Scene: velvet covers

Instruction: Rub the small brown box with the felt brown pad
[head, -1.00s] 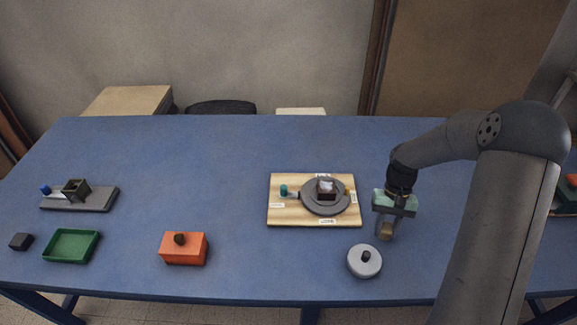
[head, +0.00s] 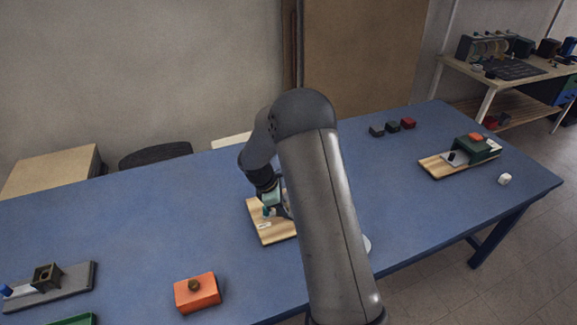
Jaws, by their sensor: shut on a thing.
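My gripper (head: 274,198) is over the light wooden board (head: 264,232) in the middle of the table. My own arm hides most of it, including the fingertips. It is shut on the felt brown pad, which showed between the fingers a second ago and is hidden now. The small brown box, seen earlier on the board's round grey plate, is also hidden behind my arm. I cannot tell whether the pad touches it. A teal peg (head: 266,211) shows at the board's left side.
An orange block with a brown knob (head: 197,293) is front left. A grey base (head: 78,287) carries a dark open box (head: 46,276). A white round lid (head: 367,245) is partly hidden.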

